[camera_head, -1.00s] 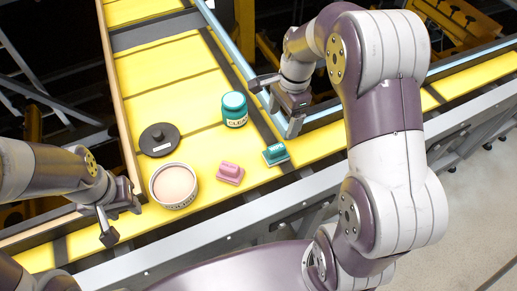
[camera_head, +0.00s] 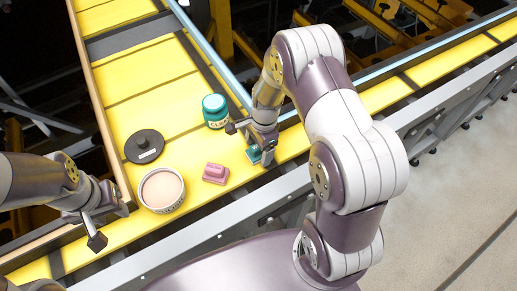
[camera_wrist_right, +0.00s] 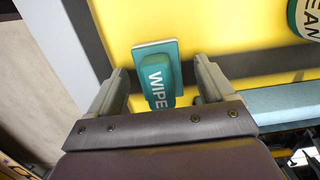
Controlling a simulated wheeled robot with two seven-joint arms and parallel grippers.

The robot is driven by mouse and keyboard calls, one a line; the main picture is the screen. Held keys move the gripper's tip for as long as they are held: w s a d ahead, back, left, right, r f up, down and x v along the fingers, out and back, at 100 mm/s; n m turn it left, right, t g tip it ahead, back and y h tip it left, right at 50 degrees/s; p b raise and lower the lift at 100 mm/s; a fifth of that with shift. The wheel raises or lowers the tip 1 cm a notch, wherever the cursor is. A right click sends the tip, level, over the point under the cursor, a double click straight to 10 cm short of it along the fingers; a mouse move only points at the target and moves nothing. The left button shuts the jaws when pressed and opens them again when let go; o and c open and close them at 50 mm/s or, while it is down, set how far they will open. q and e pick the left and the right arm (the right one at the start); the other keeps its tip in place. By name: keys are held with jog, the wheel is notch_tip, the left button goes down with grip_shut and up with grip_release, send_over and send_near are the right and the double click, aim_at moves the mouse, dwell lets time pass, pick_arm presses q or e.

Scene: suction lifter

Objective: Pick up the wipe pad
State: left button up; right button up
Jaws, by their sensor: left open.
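The teal wipe pad (camera_head: 254,155) sits on the yellow surface near its front edge, partly hidden by my right gripper (camera_head: 258,148). In the right wrist view the wipe pad (camera_wrist_right: 157,78), lettered WIPE, lies between the two fingers of my right gripper (camera_wrist_right: 160,72). These fingers are open, with a visible gap on each side of the pad. My left gripper (camera_head: 111,223) is open and empty at the left, near the front left edge, away from the pad.
A teal jar (camera_head: 215,111) lettered CLEAN stands behind the pad. A pink block (camera_head: 215,173) lies to its left. A round tub (camera_head: 162,190) and a black lid (camera_head: 144,146) are further left. A blue rail (camera_head: 222,62) runs behind my right gripper.

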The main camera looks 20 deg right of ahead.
jog(key=shift+s, duration=0.1)
jog(key=c, duration=1)
jog(key=shift+r, duration=0.1)
jog(key=shift+r, duration=0.3)
jog(key=r, duration=0.1)
jog(key=r+b, duration=0.1)
jog(key=r, duration=0.1)
jog(key=shift+s+d+r+b, duration=0.35)
jog(key=shift+r, duration=0.05)
jog(key=s+d+r+b, duration=0.2)
jog(key=s+d+r, duration=0.4)
jog(key=s, duration=0.2)
jog(key=shift+s+d+r, duration=0.15)
jog(key=shift+s+r, duration=0.1)
jog(key=shift+s, duration=0.05)
